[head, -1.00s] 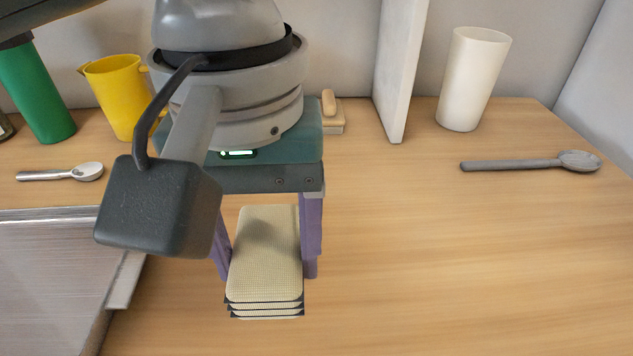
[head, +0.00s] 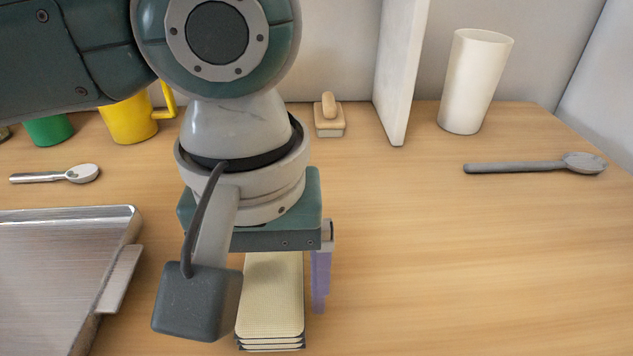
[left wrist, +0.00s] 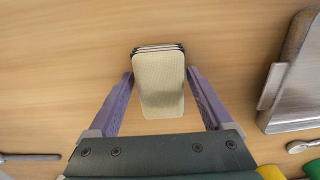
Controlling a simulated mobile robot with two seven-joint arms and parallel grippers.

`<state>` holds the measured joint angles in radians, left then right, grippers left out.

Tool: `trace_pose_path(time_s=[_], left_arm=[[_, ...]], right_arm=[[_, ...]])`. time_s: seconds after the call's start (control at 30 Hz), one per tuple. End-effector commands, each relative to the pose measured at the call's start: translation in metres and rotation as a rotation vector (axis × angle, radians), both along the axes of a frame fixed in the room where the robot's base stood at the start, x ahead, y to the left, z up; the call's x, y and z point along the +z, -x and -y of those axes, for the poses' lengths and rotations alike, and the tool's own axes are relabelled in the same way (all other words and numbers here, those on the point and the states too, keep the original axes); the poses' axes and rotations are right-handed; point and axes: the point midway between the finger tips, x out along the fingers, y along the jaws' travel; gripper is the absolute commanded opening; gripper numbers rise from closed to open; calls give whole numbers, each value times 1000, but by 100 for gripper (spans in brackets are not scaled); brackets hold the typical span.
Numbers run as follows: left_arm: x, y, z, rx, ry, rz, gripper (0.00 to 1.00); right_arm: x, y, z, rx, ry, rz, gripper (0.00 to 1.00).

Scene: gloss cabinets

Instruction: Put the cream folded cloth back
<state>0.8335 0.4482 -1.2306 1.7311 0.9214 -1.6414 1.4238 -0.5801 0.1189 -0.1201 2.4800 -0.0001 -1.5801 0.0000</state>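The cream folded cloth (head: 270,287) is a neat stack of several layers with dark edges, low in the middle of the head view. My left gripper (head: 277,306) points down over it, one purple finger along its right side; the camera block hides the other finger. In the left wrist view the cloth (left wrist: 158,88) sits between the two fingers (left wrist: 159,76), their tips against its sides. My right gripper is not in view.
A metal tray (head: 60,270) lies left of the cloth. A metal spoon (head: 60,174), yellow jug (head: 128,122) and green cup (head: 50,130) stand behind it. A wooden block with a knob (head: 329,120), white panel (head: 400,75), white cup (head: 475,82) and grey spoon (head: 535,165) are farther right.

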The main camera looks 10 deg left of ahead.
Motion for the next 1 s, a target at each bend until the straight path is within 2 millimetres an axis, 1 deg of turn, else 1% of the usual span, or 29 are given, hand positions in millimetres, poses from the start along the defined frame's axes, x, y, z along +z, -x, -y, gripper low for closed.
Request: trace_pose_path(time_s=[0.03,0.1,0.33,0.4,0.47,0.57,0.8,0.9,1.0], left_arm=[[0,0,0,0,0,0,91],[0,0,0,0,0,0,98],[1,0,0,0,0,0,98],[4,0,0,-1,1,1,98],[13,0,0,-1,2,2,98],[32,-1,0,-2,1,2,98],[88,0,1,-2,3,2,98],[105,-1,1,-1,2,2,98],[117,0,1,-1,2,1,98]], right_arm=[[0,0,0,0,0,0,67],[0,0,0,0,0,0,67],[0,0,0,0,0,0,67],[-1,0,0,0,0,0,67],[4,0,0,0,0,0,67],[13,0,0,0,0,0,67],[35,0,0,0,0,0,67],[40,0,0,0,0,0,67],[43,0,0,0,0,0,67]])
